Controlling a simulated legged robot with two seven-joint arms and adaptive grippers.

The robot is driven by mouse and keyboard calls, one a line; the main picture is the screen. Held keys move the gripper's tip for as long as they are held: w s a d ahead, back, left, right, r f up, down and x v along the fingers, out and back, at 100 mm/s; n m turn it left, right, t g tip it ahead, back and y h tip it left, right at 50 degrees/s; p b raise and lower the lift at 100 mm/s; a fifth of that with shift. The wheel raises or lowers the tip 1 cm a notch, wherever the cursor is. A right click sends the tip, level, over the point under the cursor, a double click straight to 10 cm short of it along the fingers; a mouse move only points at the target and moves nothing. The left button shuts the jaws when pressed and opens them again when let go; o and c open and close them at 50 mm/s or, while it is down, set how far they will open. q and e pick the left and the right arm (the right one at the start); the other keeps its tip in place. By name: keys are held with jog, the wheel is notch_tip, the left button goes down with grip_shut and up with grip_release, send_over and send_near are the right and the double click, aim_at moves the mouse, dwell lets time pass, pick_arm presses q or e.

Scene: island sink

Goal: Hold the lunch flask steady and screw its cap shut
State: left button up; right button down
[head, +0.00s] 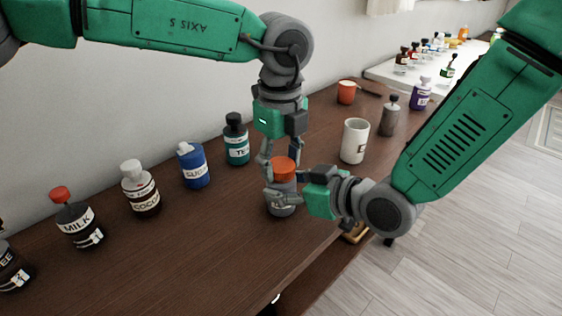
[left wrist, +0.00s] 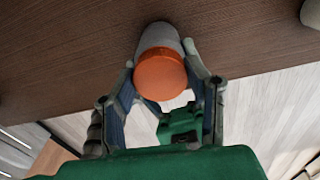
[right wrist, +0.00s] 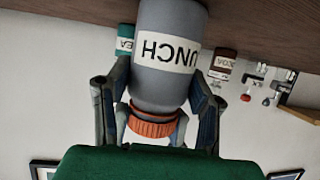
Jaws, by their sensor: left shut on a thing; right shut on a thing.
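The lunch flask (head: 281,205) stands upright on the brown counter, grey with a white label. Its label reads partly "UNCH" in the right wrist view (right wrist: 165,50). The orange cap (head: 284,168) sits on top of the flask and also shows in the left wrist view (left wrist: 160,74). My left gripper (head: 282,172) comes down from above and is shut around the cap. My right gripper (head: 284,196) reaches in from the right and is shut on the flask's body below the cap. The fingers hide parts of the flask, and I cannot tell how tightly the cap sits.
Several labelled bottles stand in a row along the wall, with the blue one (head: 194,166) and the teal one (head: 236,142) nearest. A white mug (head: 354,141), a grey bottle (head: 389,116) and an orange cup (head: 346,93) stand behind to the right. The front left counter (head: 190,255) is clear.

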pick_arm(q)
jog(key=m, duration=0.4)
jog(key=shift+m, duration=0.4)
jog(key=m, duration=0.6)
jog(key=shift+w+m, duration=0.1)
jog(key=shift+m, duration=0.2)
pick_arm(e)
jog(key=shift+s, duration=0.1)
pick_arm(q)
jog(key=m, duration=1.3)
jog(key=shift+w+f, duration=0.1)
pick_arm(e)
jog(key=shift+a, duration=0.1)
pick_arm(q)
jog(key=m, duration=0.4)
jog(key=shift+m, duration=0.3)
jog(key=m, duration=0.4)
pick_arm(e)
jog(key=shift+s, duration=0.1)
pick_arm(q)
jog(key=m, duration=0.6)
jog(key=o, duration=1.4)
jog(key=shift+d, duration=0.1)
notch_tip(320, 180, up, 12)
jog(key=shift+f, duration=0.1)
pick_arm(e)
jog(key=shift+w, duration=0.2)
